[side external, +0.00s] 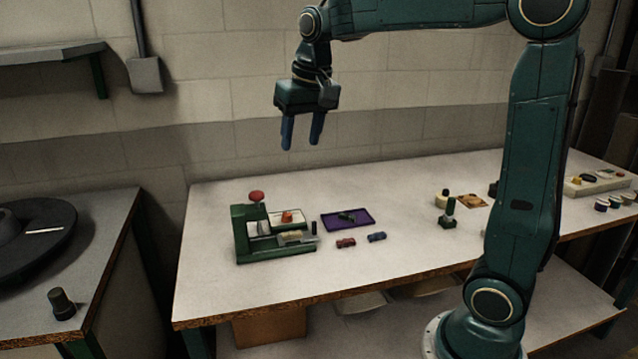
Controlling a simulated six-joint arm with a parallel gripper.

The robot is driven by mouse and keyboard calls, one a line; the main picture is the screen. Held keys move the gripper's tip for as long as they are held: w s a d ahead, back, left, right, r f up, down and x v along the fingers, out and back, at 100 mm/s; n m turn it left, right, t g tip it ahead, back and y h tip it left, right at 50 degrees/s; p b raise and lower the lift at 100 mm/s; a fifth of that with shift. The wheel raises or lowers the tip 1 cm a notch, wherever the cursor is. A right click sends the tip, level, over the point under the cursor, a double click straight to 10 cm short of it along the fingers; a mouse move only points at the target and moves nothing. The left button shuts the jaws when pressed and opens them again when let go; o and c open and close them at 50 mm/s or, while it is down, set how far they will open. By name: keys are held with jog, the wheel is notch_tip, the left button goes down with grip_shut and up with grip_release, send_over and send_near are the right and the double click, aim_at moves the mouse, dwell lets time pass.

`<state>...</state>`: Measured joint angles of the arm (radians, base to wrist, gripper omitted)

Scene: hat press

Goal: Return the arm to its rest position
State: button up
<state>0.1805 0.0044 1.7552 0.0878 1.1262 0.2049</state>
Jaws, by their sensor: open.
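My gripper (302,134) hangs high above the white table, pointing down, with its two blue fingers apart and nothing between them. It is well clear of everything on the table. My arm reaches from the right side of the view, with its upper link roughly level. Below and left of the gripper stands a green press (245,237) with a red knob (257,196) on top. A small orange-red piece (287,216) sits on a pale part of the press.
A purple tray (328,225) holding a dark item lies right of the press. A dark green stand (448,216) is further right. A wall shelf (45,52) is at upper left.

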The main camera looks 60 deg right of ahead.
jog(key=s+a+f+n+t, duration=0.1)
jog(key=s+a+f+n, duration=0.1)
jog(key=s, duration=0.8)
jog(key=s+a+f+n+t+y, duration=0.1)
jog(key=s+a+f+n, duration=0.2)
jog(key=s+a, duration=0.3)
jog(key=s+f, duration=0.1)
jog(key=s, duration=0.3)
jog(key=shift+s+a+t, duration=0.15)
jog(key=shift+s+t, duration=0.2)
jog(key=shift+t, duration=0.05)
